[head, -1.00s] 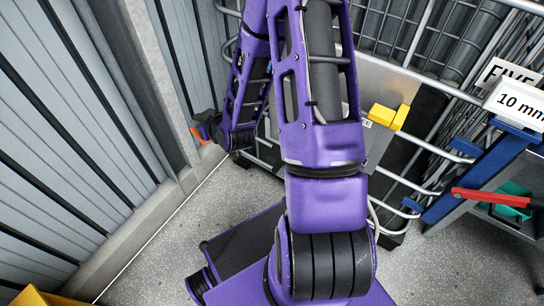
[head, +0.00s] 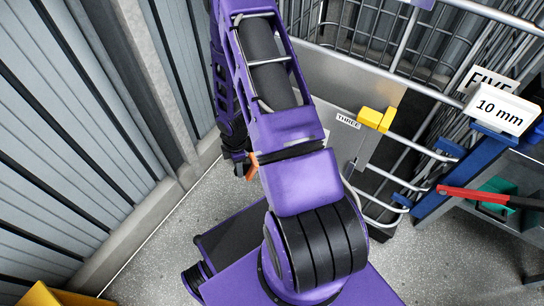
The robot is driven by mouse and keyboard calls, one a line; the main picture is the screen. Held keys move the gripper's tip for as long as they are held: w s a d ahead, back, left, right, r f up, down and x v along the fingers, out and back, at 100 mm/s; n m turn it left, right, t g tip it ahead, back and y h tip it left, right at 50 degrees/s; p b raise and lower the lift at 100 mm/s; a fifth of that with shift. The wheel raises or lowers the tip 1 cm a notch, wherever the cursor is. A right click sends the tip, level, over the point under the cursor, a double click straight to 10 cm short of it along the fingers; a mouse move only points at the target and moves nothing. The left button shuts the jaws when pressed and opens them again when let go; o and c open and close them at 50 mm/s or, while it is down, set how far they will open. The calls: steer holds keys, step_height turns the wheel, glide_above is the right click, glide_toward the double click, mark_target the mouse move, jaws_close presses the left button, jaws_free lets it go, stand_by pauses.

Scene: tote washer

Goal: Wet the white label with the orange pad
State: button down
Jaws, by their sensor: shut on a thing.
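My gripper (head: 240,167) is small and partly hidden behind my own purple arm, left of the middle of the head view. It is shut on the orange pad (head: 253,166), of which a narrow orange strip shows. The pad is in the air, apart from any label as far as I can see. White labels in view are one reading THREE (head: 348,121) on a grey panel, one reading FIVE (head: 487,80), partly covered, and a block reading 10 mm (head: 500,108). I cannot tell which is the white label of the task.
A ribbed grey wall (head: 70,120) with a post stands at the left. A wire cage (head: 385,40) with metal rails is behind and right. A yellow block (head: 376,119) sits by the THREE panel. A blue frame with a red-handled tool (head: 485,197) is at right. Speckled floor is open.

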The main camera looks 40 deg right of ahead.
steer(key=s+d+n+h, duration=0.1)
steer(key=s+d+n, duration=0.1)
steer(key=s+d+n+h+p, duration=0.1)
steer(key=d, duration=0.1)
steer(key=shift+d+f+n+h, duration=0.1)
steer(key=shift+f+n+h, duration=0.1)
steer(key=shift+n+h, duration=0.15)
steer(key=s+d+r+n+t+h+p, duration=0.1)
steer(key=d+n+h, duration=0.1)
steer(key=d, duration=0.4)
steer(key=shift+s+r+n+t, duration=0.25)
steer(key=shift+n+t, duration=0.15)
steer(key=shift+n, duration=0.45)
steer(key=shift+r, duration=0.15)
steer(key=w+d, duration=0.2)
steer(key=d, duration=0.4)
steer(key=shift+w+d, duration=0.3)
steer(key=shift+w, duration=0.05)
steer(key=shift+w+d, duration=0.2)
steer(key=shift+d, duration=0.3)
steer(key=shift+w+d, duration=0.2)
steer(key=shift+d, duration=0.25)
